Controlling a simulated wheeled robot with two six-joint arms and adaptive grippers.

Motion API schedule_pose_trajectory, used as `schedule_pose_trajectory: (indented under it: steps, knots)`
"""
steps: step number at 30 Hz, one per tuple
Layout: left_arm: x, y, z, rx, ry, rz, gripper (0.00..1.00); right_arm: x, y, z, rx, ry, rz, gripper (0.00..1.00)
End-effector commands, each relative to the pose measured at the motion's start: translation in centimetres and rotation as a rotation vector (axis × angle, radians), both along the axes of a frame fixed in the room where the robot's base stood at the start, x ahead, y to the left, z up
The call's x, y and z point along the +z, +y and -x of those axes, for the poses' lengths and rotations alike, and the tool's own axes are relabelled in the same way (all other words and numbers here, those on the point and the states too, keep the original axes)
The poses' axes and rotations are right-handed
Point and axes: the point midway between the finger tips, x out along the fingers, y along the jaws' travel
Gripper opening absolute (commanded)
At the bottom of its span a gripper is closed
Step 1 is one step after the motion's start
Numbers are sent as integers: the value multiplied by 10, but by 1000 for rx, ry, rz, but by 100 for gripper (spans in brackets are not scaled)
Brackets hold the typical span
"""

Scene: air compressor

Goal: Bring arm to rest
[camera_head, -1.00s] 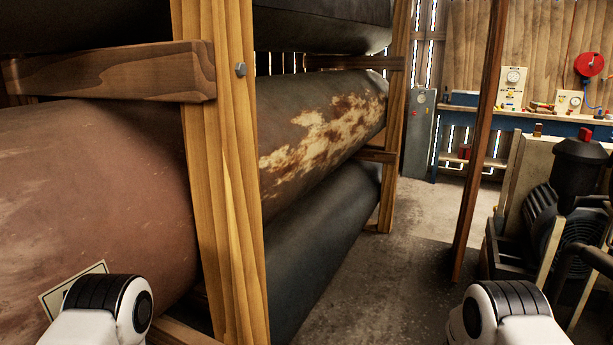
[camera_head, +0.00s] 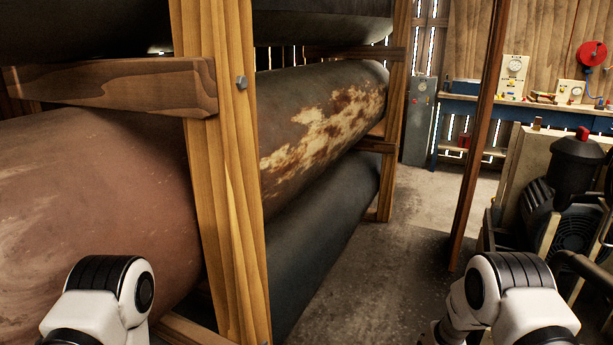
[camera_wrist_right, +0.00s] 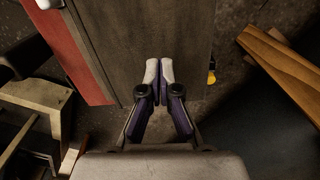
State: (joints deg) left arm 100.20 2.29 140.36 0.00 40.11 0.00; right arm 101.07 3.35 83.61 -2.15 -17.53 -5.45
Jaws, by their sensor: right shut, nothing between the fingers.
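My right gripper (camera_wrist_right: 152,84) shows in the right wrist view with its fingertips together and nothing between them. It points at a dark grey-brown flat surface (camera_wrist_right: 150,35) with a red strip along its left side; I cannot tell the gap between them. In the head view, my right arm (camera_head: 510,290) comes up at the lower right, with white and black links. My left arm (camera_head: 105,295) shows at the lower left. Neither gripper's fingers can be made out in the head view.
A wooden rack (camera_head: 215,200) holds large rusty tanks (camera_head: 80,200) at the left. The black compressor machine (camera_head: 575,190) stands at the right, near a wooden post (camera_head: 481,140). A blue workbench (camera_head: 480,108) is at the back. Concrete floor (camera_head: 390,260) lies clear between.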

Motion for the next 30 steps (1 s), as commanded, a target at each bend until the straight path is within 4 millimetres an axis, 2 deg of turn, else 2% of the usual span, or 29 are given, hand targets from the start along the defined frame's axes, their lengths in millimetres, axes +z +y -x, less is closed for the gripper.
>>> schedule_pose_trajectory:
  steps: [1,2,5,6,8,9,11,12,15,16,18,19,23,30]
  knots:
    - [17,0,0,0,0,0,51,17,0,0,1,1,0,0]
    - [27,0,0,0,0,0,51,24,1,8,2,16,0,0]
    - [47,0,-1,0,-1,0,51,32,6,67,5,122,-6,0]
    - [56,0,-1,0,-1,0,51,36,9,95,4,154,-9,0]
    - [68,0,-1,0,-1,0,51,44,12,139,-3,188,-12,0]
    - [75,0,0,0,-1,0,51,50,14,167,-9,203,-14,0]
    - [84,0,-1,0,-1,0,51,62,17,208,-21,215,-15,0]
    - [89,0,-1,0,-1,0,51,72,19,235,-31,217,-15,0]
    - [96,0,-1,0,-1,0,51,99,22,293,-60,195,-12,0]
    - [95,0,-1,0,-1,0,51,105,22,306,-68,180,-11,0]
    - [91,0,-1,0,-1,0,51,113,22,318,-88,128,-7,0]
    - [91,0,0,0,-1,0,51,116,22,318,-94,102,-7,0]
    - [91,0,0,0,0,0,51,116,21,300,-110,6,-6,0]
    - [91,0,0,0,0,0,51,116,21,299,-111,0,-7,0]
